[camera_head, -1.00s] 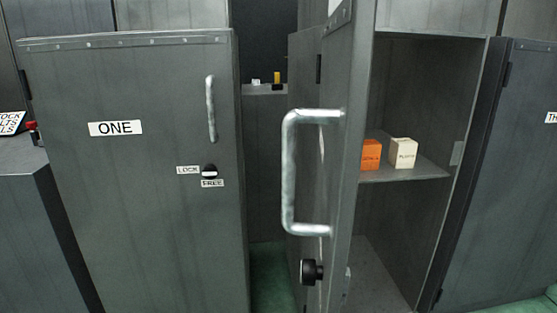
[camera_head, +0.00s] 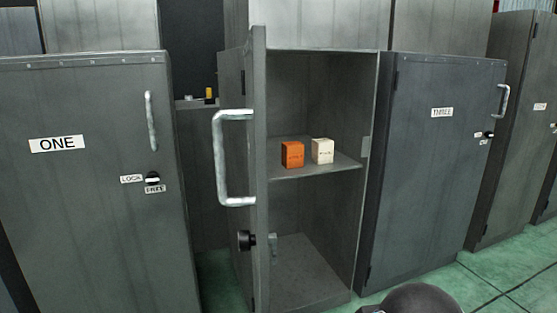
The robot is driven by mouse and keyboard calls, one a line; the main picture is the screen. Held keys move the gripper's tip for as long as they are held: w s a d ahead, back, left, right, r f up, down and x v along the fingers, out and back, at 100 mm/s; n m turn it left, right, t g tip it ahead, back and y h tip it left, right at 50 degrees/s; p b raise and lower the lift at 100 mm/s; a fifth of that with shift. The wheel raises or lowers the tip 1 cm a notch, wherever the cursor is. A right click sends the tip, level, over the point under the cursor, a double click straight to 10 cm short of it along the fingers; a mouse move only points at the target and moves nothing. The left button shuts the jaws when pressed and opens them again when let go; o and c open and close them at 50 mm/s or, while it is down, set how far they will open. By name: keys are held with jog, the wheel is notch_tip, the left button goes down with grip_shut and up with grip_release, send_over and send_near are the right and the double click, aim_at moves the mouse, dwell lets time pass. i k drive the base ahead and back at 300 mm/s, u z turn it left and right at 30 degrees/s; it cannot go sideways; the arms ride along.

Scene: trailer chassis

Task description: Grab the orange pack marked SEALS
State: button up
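An orange pack (camera_head: 292,154) stands upright on the middle shelf (camera_head: 318,169) of an open cabinet (camera_head: 312,238). Dark lettering on its front is too small to read now. A cream pack (camera_head: 322,151) stands just to its right, with a small gap. The cabinet door (camera_head: 259,180) is swung open toward me on the left side, with a large pale handle (camera_head: 219,160) and a black knob. The front of the shelf is unobstructed. My gripper is not seen; a dark rounded shape shows at the bottom edge.
A closed cabinet labelled ONE (camera_head: 85,190) stands left, and a closed cabinet labelled THREE (camera_head: 432,170) stands right. The open door juts out left of the shelf. Green tiled floor (camera_head: 480,283) is free at the lower right.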

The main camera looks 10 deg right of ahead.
aim_at(292, 152)
jog(key=z, duration=0.1)
jog(key=k, duration=0.45)
jog(key=z, duration=1.3)
jog(key=i, duration=0.75)
jog(key=u, duration=0.7)
jog(key=i, duration=0.65)
jog(key=u, duration=0.65)
